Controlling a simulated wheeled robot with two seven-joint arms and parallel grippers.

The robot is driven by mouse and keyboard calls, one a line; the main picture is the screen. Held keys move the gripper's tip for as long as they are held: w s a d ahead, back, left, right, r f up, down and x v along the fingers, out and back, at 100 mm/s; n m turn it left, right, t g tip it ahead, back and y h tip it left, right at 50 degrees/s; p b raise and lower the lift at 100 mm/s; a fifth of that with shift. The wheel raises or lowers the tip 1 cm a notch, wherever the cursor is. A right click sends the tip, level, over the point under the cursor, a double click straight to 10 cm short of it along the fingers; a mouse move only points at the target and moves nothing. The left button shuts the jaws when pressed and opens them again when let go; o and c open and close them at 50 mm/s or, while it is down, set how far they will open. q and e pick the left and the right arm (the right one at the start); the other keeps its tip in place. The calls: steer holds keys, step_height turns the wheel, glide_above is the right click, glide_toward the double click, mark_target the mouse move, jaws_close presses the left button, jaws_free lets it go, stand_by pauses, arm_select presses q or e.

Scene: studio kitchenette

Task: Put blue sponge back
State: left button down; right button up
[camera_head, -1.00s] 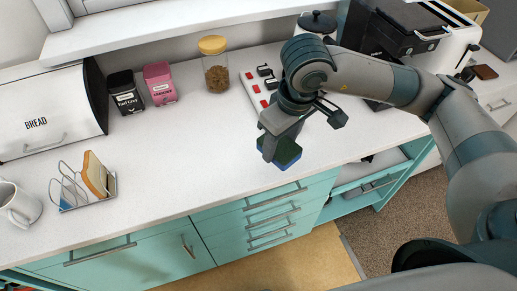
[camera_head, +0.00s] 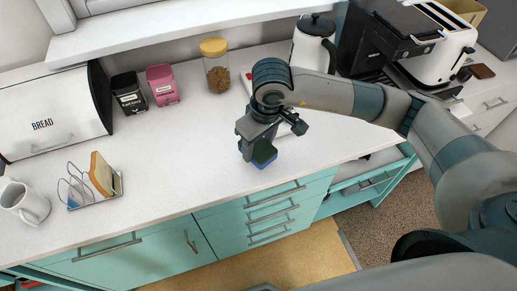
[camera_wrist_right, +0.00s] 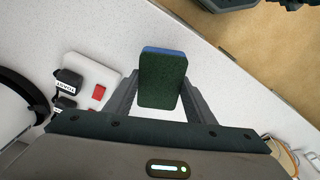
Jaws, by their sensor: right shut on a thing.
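The blue sponge (camera_head: 263,154) has a dark green scouring face and a blue layer. My right gripper (camera_head: 254,150) is shut on it and holds it over the white counter near the front edge. In the right wrist view the sponge (camera_wrist_right: 163,80) sits between the two fingers of the right gripper (camera_wrist_right: 160,95), green face towards the camera. I cannot tell how far above the counter it is. My left gripper is not in the head view.
On the counter (camera_head: 200,150) stand a bread box (camera_head: 50,115), two canisters, a cookie jar (camera_head: 217,70), a toast rack (camera_head: 95,190), a mug (camera_head: 25,203), a kettle (camera_head: 312,45) and a toaster (camera_head: 440,45). A drawer (camera_head: 368,180) is open at right. The counter's middle is clear.

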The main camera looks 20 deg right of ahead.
mark_target(260, 148)
step_height(260, 148, down, 2)
steer(key=shift+s+f+p, duration=0.1)
steer(key=shift+f+p, duration=0.1)
steer(key=shift+p, duration=0.45)
steer(key=shift+f, duration=0.15)
steer(key=shift+f+b, duration=0.2)
steer(key=shift+b, duration=0.15)
steer(key=o, duration=1.1)
steer(key=shift+r, duration=0.1)
